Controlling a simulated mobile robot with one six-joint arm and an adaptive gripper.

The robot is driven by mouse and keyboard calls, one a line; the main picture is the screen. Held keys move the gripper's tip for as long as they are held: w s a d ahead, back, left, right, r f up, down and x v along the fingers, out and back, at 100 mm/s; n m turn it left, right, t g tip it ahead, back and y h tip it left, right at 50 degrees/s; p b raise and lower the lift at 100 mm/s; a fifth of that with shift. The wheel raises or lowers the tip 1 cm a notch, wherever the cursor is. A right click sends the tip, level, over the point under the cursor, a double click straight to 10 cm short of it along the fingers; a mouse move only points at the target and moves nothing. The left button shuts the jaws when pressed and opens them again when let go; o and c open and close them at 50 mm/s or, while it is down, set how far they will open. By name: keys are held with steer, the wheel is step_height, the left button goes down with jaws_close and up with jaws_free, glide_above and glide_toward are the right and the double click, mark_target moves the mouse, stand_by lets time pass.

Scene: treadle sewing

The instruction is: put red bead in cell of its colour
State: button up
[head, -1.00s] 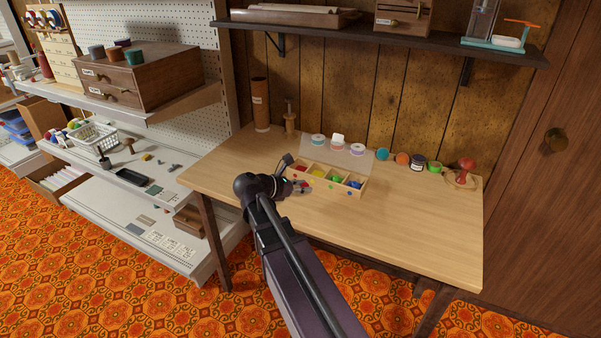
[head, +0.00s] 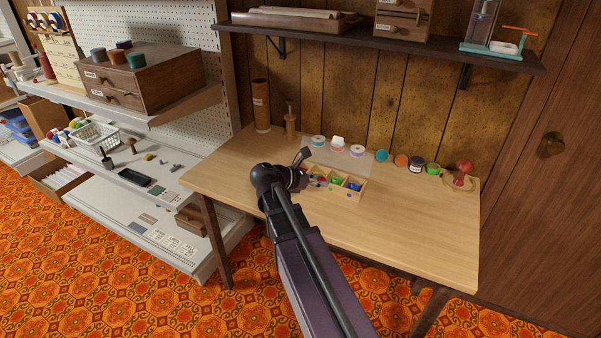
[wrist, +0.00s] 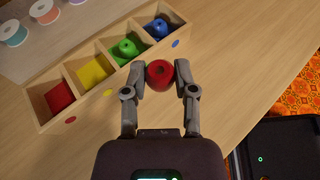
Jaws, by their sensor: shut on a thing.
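The red bead (wrist: 160,74) is between the fingertips of my gripper (wrist: 160,76) in the wrist view, and the gripper is shut on it. The wooden tray (wrist: 76,120) lies just beyond the bead, with cells in a row. The red cell (wrist: 59,97) is at the left end and looks empty. The yellow cell (wrist: 92,72) beside it also looks empty. A green bead (wrist: 128,48) is in the green cell and a blue bead (wrist: 158,28) is in the blue cell. The bead is nearest the green and blue end. In the head view my arm hides the bead and part of the tray (head: 352,197).
A wooden post (head: 291,122) and a brown tube (head: 261,105) stand at the back left. The table's right side is clear.

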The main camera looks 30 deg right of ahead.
steer(key=w, duration=0.5)
steer(key=w+f+b, duration=0.1)
steer(key=w, duration=0.4)
steer(key=w+d, duration=0.1)
steer(key=w, duration=0.5)
steer(key=shift+f, duration=0.25)
steer(key=shift+b, duration=0.3)
steer(key=shift+f+b, duration=1.75)
steer(key=shift+f, duration=0.05)
steer(key=shift+s+a+f+b, duration=0.1)
steer(key=shift+f+b, duration=0.4)
steer(key=shift+b, duration=0.05)
steer(key=o, duration=0.4)
steer(key=shift+o, duration=0.2)
steer(key=shift+r, duration=0.1)
